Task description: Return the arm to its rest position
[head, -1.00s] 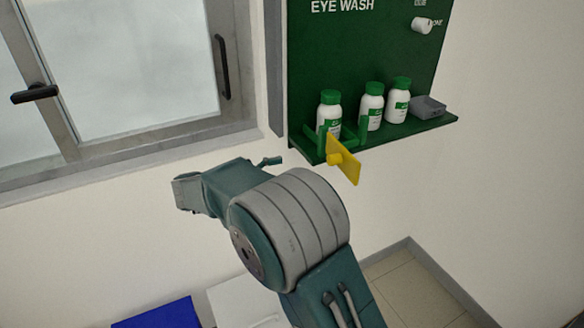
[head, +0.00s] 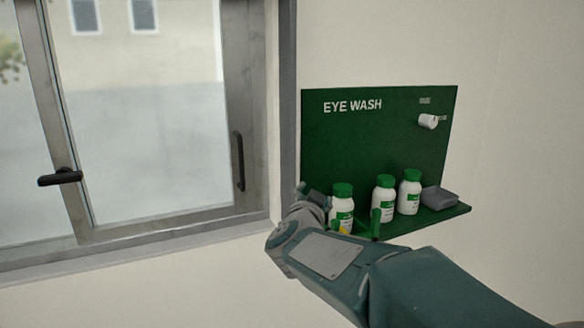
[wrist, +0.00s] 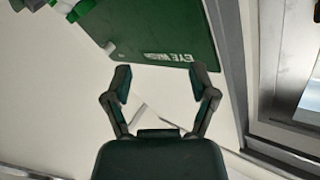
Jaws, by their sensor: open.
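My arm (head: 340,265) reaches in from the lower right in the head view, up to the left end of the green eye wash station. My gripper (wrist: 162,84) shows in the wrist view, with its two fingers spread apart and nothing between them. In the head view its end (head: 313,194) is small and beside the left bottle (head: 342,206); its fingers are not clear there. In the wrist view the green board (wrist: 165,35) appears upside down beyond the fingertips.
The shelf (head: 440,216) holds two more white bottles with green caps (head: 384,198) (head: 409,194) and a grey block (head: 438,198). A bit of yellow shows low at the left bottle. A window with a black handle (head: 239,161) is on the left. The wall at right is bare.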

